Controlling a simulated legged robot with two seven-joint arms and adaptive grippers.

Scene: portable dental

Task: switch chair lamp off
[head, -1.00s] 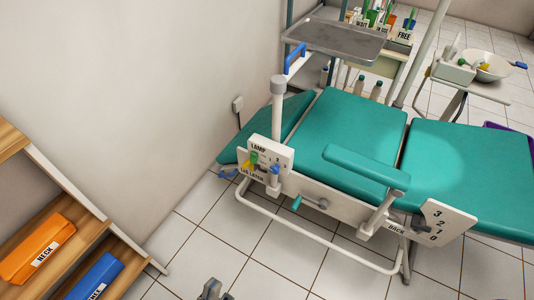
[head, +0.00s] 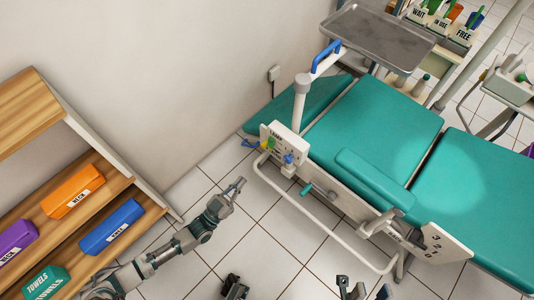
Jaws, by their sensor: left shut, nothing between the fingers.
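The dental chair (head: 385,120) has teal cushions, and a round bright patch of light lies on them, so the chair lamp appears lit. A white control panel (head: 277,133) marked LAMP is fixed at the chair's near left end. It carries a green-and-yellow control (head: 269,144) and a blue control (head: 289,159); their exact settings are too small to read. My left gripper (head: 236,187) is shut and empty. It appears below and left of the panel in the picture, apart from it, over the floor.
A wooden shelf (head: 90,142) with orange, blue, purple and green boxes stands at left. A white rail (head: 318,232) runs along the chair's near side. A metal tray (head: 378,35) is behind the chair. Tiled floor lies open before the chair.

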